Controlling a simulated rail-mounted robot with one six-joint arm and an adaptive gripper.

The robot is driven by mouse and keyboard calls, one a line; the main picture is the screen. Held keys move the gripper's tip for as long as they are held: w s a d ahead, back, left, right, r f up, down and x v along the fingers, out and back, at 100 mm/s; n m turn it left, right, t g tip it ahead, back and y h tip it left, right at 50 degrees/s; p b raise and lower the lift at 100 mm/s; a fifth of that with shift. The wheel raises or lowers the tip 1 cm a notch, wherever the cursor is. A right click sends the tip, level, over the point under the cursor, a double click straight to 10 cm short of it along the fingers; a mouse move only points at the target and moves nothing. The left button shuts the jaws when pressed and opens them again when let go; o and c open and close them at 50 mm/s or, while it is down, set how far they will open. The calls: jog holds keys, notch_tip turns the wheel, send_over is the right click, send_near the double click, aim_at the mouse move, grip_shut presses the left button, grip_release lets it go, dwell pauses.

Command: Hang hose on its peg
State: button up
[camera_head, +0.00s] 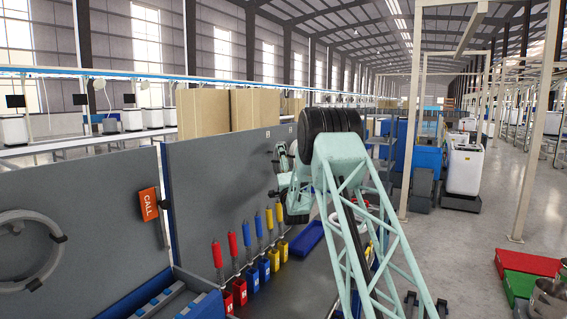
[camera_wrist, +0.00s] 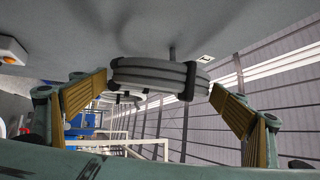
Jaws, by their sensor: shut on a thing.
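My gripper (camera_wrist: 160,85) is shut on a grey coiled hose (camera_wrist: 150,75) with black straps, its two yellow-padded fingers at either side of the coil. A grey peg (camera_wrist: 172,52) stands out from the panel just behind the hose in the wrist view, with a small white label (camera_wrist: 205,58) beside it. I cannot tell whether the coil touches the peg. In the head view my gripper (camera_head: 283,172) is close to the grey panel, largely hidden by my arm, and only a bit of the hose shows.
Red, blue and yellow handled tools (camera_head: 246,234) stand in a row below the panel (camera_head: 215,185).

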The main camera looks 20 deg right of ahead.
jog(key=shift+w+a+p, duration=0.3)
jog(key=shift+w+a, duration=0.05)
jog(key=shift+w, duration=0.05)
jog(key=shift+w+a+f+b, duration=0.3)
jog(key=shift+w+f+b, duration=0.15)
jog(key=shift+f+b, duration=0.4)
jog(key=shift+w+f+b, duration=0.1)
jog(key=shift+b, duration=0.6)
jog(key=o, duration=0.7)
jog(key=shift+o, duration=0.2)
jog(key=shift+a, duration=0.1)
jog(key=shift+s+a+f, duration=0.1)
jog(key=shift+s+f, duration=0.1)
jog(key=shift+s, duration=0.35)
jog(key=s+a, duration=0.3)
jog(key=s, duration=0.8)
jog(key=shift+s, duration=0.3)
